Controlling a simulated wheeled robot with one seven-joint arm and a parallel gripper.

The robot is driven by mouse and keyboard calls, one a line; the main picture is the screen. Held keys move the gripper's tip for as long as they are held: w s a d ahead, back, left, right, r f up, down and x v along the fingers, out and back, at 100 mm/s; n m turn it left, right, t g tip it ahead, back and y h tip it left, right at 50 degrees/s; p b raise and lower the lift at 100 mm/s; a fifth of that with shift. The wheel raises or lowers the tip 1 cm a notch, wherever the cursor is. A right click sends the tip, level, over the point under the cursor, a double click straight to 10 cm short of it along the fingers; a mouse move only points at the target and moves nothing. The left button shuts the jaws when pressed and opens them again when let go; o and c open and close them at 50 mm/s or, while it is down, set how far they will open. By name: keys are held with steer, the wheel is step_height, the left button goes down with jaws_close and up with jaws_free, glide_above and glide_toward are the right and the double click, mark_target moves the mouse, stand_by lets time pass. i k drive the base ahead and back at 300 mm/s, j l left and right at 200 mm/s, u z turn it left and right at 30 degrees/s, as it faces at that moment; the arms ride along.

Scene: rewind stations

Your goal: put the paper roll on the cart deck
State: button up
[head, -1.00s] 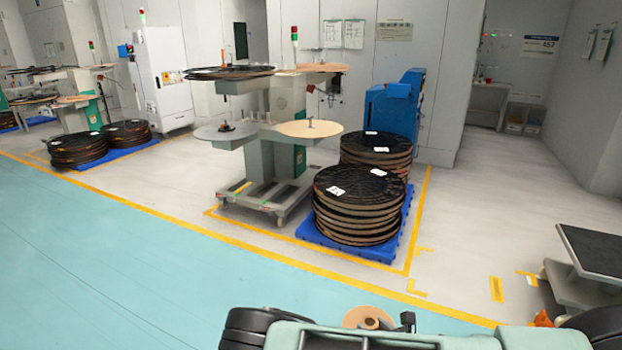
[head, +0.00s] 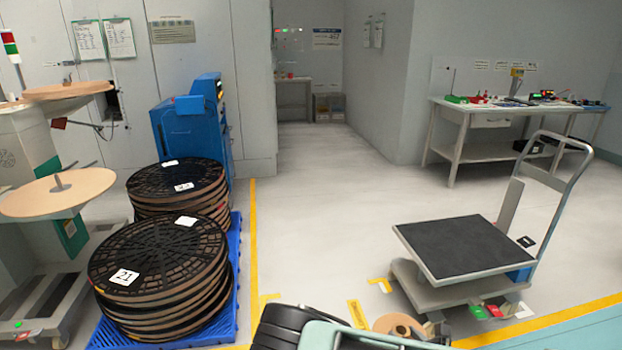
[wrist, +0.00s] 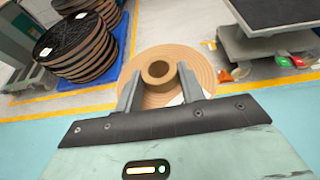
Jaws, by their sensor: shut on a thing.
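The paper roll (wrist: 196,62) is brown with a hollow core, and in the wrist view it sits between the two fingers of my gripper (wrist: 158,88), which is shut on it. In the head view the top of the roll (head: 398,325) shows at the bottom edge, with the rest hidden by my own body and the frame edge. The cart deck (head: 462,246) is a flat dark top on a grey cart at the right, bare of objects. In the wrist view the deck (wrist: 275,12) shows at the top right. The roll is apart from the deck, nearer to me.
A push handle (head: 568,190) rises at the cart's right. Stacked black reels (head: 160,255) stand on a blue pallet (head: 236,285) at the left. A workbench (head: 455,118) stands behind the cart. Open floor (head: 320,210) lies between pallet and cart.

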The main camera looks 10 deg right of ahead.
mark_target(437, 245)
steer(key=i+z, duration=0.25)
steer(key=i, duration=0.25)
steer(key=i+j+z, duration=0.2)
steer(key=i, duration=0.3)
steer(key=i+j+z, duration=0.25)
steer(key=i, duration=0.25)
steer(key=i+z, duration=0.4)
steer(key=i+j+z, duration=0.25)
steer(key=z, duration=0.15)
steer(key=i+j+z, duration=0.25)
steer(key=z, duration=0.15)
steer(key=i+j+z, duration=0.25)
steer(key=z, duration=0.15)
steer(key=j, duration=0.1)
